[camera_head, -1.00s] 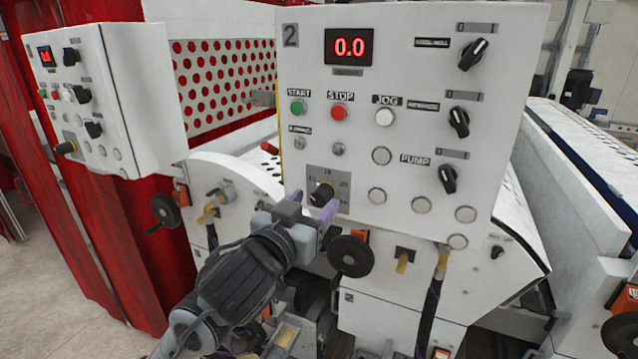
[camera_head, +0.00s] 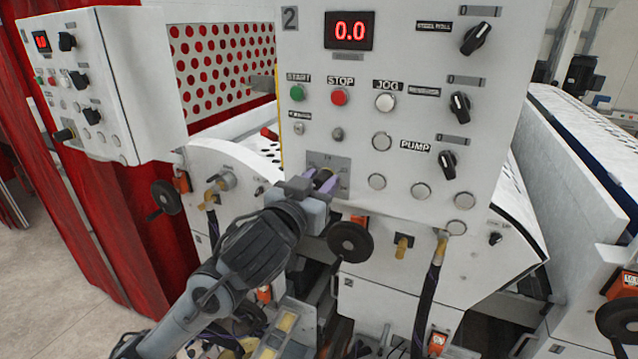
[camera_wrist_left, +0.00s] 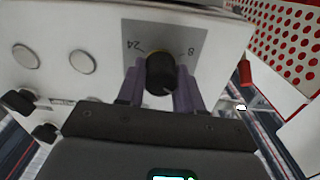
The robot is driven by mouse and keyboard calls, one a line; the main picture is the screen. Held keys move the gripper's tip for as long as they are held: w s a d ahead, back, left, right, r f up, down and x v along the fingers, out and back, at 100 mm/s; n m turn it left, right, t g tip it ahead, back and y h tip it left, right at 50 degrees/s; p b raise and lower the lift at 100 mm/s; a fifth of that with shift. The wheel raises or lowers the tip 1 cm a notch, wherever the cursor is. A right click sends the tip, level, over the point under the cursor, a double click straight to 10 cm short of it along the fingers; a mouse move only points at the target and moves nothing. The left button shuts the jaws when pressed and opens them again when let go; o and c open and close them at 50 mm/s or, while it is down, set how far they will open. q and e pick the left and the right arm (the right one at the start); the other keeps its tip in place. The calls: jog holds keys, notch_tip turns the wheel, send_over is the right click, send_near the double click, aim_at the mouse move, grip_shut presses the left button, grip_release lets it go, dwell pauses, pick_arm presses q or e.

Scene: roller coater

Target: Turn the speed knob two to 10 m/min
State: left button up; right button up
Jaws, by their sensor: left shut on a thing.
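Control panel 2 (camera_head: 300,60) is a white box with a red display (camera_head: 349,31) reading 0.0. The speed knob two is a black knob at the panel's lower left, on a grey dial plate (camera_head: 341,165). In the left wrist view, the speed knob (camera_wrist_left: 160,74) sits between the purple fingers, with 24 and 8 readable on the dial plate (camera_wrist_left: 193,38). My left gripper (camera_head: 319,183) is shut on the knob; it also shows in the left wrist view (camera_wrist_left: 160,88). In the head view the gripper hides most of the knob. My right gripper is not in view.
Start (camera_head: 297,92), stop (camera_head: 339,96) and jog (camera_head: 385,102) buttons sit above the dial. A black handwheel (camera_head: 350,241) is close below and right of my gripper. Another panel (camera_head: 95,75) with its own display stands at left.

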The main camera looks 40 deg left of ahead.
pick_arm(q)
jog(key=shift+c, duration=0.7)
jog(key=shift+f, duration=0.1)
jog(key=shift+n+b, duration=0.85)
jog(key=shift+n, duration=0.15)
jog(key=shift+n+b, duration=1.25)
jog(key=shift+n, duration=0.55)
jog(key=shift+a, duration=0.1)
jog(key=o, duration=1)
